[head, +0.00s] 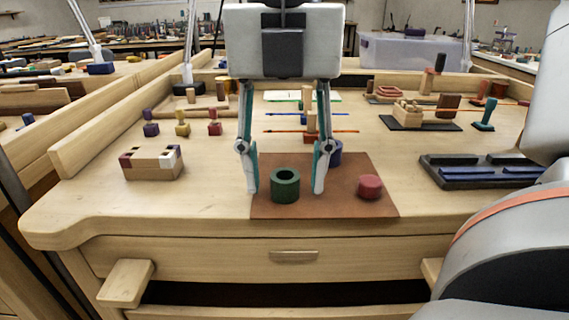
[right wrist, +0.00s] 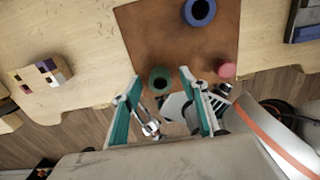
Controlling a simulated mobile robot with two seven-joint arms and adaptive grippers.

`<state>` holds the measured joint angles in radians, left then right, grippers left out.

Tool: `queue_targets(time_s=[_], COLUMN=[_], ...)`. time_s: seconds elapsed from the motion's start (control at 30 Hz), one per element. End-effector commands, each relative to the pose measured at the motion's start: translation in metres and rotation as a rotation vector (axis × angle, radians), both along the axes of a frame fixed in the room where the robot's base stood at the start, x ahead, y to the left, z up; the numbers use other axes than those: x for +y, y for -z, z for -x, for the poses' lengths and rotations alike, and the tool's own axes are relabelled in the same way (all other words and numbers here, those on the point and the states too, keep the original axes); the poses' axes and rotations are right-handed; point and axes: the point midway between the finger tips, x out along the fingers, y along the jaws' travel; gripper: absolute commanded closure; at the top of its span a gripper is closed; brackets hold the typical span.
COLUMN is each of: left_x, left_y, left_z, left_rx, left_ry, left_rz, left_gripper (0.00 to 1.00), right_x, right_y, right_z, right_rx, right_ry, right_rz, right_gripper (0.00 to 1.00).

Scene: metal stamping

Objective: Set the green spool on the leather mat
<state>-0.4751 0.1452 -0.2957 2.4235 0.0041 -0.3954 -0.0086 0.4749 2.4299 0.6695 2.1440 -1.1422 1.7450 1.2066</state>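The green spool (head: 285,186) stands upright at the front left of the brown leather mat (head: 350,207) and appears to rest on it. Its hollow top also shows in the right wrist view (right wrist: 160,80). My right gripper (head: 285,190) reaches down from above, with one finger on each side of the spool. The fingers are spread wide, with a visible gap between each finger and the spool. My left gripper is in neither view.
A red cylinder (head: 369,187) stands on the mat to the right. A blue spool (right wrist: 199,12) stands on its back part, partly hidden in the head view. A wooden block (head: 152,163) lies left, a dark tray (head: 480,172) right.

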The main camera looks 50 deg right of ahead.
Motion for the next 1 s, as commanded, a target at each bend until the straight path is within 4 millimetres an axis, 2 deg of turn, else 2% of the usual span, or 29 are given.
queue_targets(time_s=[0.27, 0.37, 0.7, 0.83, 1.0], left_x=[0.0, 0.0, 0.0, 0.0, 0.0], left_y=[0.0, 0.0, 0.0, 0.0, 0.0], left_z=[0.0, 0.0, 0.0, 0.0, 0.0], left_rx=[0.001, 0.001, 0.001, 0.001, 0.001], left_ry=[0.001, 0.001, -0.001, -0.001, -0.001], left_rz=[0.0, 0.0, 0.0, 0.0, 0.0], left_gripper=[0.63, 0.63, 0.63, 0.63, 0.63], right_x=[0.0, 0.0, 0.001, 0.001, 0.001], right_y=[-0.006, -0.019, -0.087, -0.105, -0.118], right_z=[-0.001, -0.001, -0.001, -0.001, -0.001], right_rx=[-0.002, -0.005, -0.004, -0.002, -0.001], right_ry=[0.001, 0.002, 0.003, 0.0, -0.001], right_rz=[0.001, 0.001, 0.0, 0.0, -0.001], right_gripper=[0.56, 0.56, 0.56, 0.56, 0.56])
